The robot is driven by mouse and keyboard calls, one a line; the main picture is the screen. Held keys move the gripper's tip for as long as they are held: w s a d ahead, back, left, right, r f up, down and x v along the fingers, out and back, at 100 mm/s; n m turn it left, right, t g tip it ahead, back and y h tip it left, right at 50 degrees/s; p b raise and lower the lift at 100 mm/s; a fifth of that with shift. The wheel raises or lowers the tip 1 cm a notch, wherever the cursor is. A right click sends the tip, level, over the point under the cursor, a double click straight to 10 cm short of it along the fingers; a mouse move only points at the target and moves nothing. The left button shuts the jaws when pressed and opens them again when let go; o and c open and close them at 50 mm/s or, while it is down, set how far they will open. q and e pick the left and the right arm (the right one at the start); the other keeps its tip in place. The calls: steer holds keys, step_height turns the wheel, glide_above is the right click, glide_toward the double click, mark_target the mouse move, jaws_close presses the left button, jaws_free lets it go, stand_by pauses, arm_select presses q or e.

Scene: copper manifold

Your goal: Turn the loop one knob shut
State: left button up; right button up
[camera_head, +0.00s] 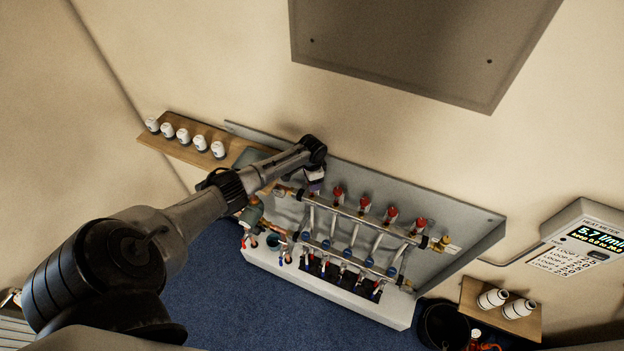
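The copper manifold (355,213) is mounted on a grey backplate (460,208) on the wall. Its upper bar carries a row of red-topped parts (365,201), and its lower bar carries a row of blue knobs (346,253). My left arm reaches in from the left, and my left gripper (316,182) is at the left end of the upper row. It covers the leftmost position there, so the part under it is mostly hidden. Whether its fingers touch or grip that part is too small to tell. No loop labels are readable on the manifold. My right gripper is not in view.
A wooden shelf (183,151) at the left holds several white caps (184,136). A smaller shelf (478,309) at the right holds two white caps (518,308). A meter (585,245) on the right wall reads 5.7. A dark bucket (443,327) stands below the right shelf.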

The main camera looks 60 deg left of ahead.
arm_select(q)
step_height(320, 180, up, 14)
steer(key=shift+b, duration=0.35)
stand_by(0.5)
steer(key=shift+f, duration=0.1)
stand_by(0.5)
